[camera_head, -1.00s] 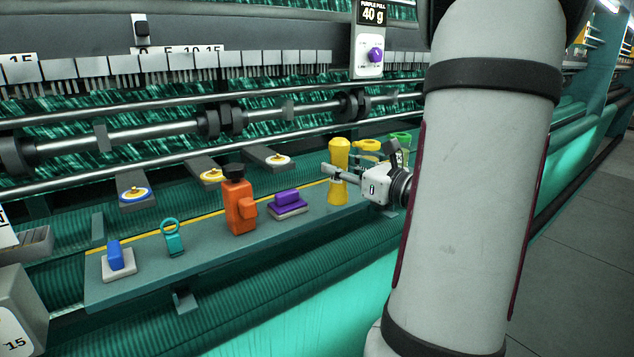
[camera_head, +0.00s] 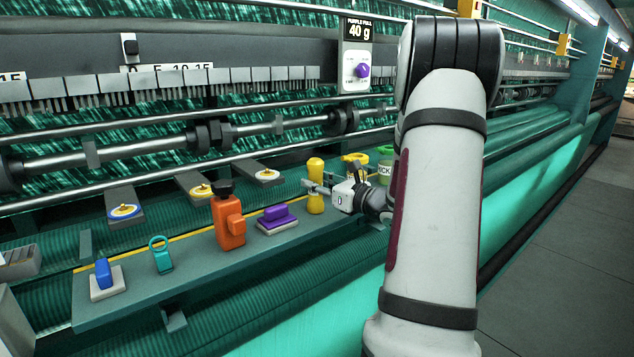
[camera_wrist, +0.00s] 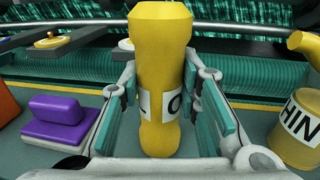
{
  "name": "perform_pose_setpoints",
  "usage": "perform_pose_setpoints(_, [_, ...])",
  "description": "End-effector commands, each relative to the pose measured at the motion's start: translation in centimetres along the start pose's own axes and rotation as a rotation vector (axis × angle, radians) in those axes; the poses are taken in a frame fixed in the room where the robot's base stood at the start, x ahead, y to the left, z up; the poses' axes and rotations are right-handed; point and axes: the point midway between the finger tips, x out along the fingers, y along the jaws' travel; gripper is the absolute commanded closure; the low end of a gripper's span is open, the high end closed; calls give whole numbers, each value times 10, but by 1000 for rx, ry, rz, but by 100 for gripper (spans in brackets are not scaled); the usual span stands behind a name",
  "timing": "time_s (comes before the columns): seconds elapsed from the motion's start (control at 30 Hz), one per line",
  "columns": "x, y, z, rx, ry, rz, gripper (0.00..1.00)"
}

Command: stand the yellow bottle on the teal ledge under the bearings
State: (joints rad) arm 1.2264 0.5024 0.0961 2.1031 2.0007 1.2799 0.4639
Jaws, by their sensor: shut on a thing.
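The yellow bottle (camera_head: 315,186) is upright, narrow at its waist, with a white label that shows partly in the wrist view (camera_wrist: 160,60). My gripper (camera_head: 318,189) is shut around its waist, with one teal-padded finger on each side in the wrist view (camera_wrist: 163,100). The bottle's base is at the teal ledge (camera_head: 200,268), right of the purple block; I cannot tell if it touches the surface. The bearings, dark collars (camera_head: 208,134) on a steel shaft, run above and behind the ledge.
On the ledge stand a blue block (camera_head: 103,273), a teal ring piece (camera_head: 161,256), an orange bottle (camera_head: 229,222) and a purple block (camera_head: 277,214). A yellow can (camera_wrist: 297,137) and a green-topped container (camera_head: 385,168) stand to the right. Grey arms with discs (camera_head: 124,211) jut out behind.

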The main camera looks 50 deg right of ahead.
Motion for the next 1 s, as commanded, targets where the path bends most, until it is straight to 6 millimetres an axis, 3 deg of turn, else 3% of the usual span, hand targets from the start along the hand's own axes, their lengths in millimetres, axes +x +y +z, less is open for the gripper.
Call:
perform_pose_setpoints(0.33, [1,0,-3,-2,-2,1,100])
perform_pose_setpoints(0.37, [0,0,-4,-1,-1,1,68])
perform_pose_setpoints(0.43, [0,0,-3,-1,-1,1,52])
perform_pose_setpoints(0.47, [0,0,-3,-1,-1,1,50])
perform_pose_setpoints(0.83, [-1,0,1,-2,-1,1,50])
perform_pose_setpoints(1.0, [-23,-1,0,-2,0,-3,50])
